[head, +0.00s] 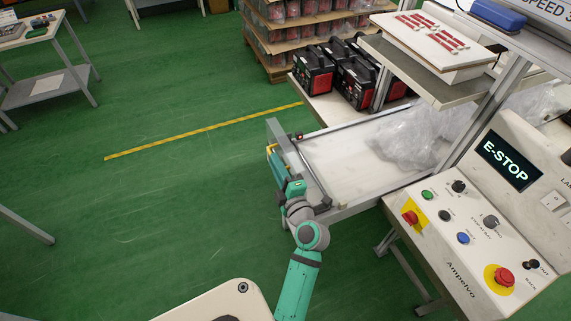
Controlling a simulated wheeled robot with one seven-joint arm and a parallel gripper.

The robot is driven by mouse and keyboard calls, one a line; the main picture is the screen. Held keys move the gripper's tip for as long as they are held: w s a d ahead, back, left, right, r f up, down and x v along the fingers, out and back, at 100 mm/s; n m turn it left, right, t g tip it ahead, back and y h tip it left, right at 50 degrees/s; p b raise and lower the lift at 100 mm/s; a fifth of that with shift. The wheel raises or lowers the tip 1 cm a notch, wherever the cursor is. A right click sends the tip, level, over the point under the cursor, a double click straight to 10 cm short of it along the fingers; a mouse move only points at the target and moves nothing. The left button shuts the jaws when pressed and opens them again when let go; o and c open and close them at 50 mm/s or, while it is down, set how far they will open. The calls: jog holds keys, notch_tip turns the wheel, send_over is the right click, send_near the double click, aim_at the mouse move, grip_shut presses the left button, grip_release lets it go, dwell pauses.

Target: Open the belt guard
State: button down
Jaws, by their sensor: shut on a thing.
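The belt guard (273,129) appears to be the grey upright frame at the near left end of the white conveyor belt (335,165). Dark bars run along its belt side. My gripper (272,153) is at the outer left side of this frame, shut on it. The fingertips are small and partly hidden, so the exact part they hold cannot be made out. My green and grey arm (297,285) reaches up to it from the bottom of the view.
A control panel (455,230) with buttons and an "E-STOP" screen (508,160) stands right of the belt. Clear plastic wrap (412,138) lies on the belt. Black and red cases (313,72) stand behind. Green floor with a yellow line (205,130) is free to the left.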

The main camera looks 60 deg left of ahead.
jog(key=shift+f, duration=0.25)
jog(key=c, duration=1.8)
grip_release()
jog(key=shift+c, duration=0.2)
jog(key=shift+r, duration=0.1)
jog(key=shift+d, duration=0.15)
jog(key=s+d, duration=0.1)
jog(key=d, duration=0.9)
jog(key=shift+d, duration=0.25)
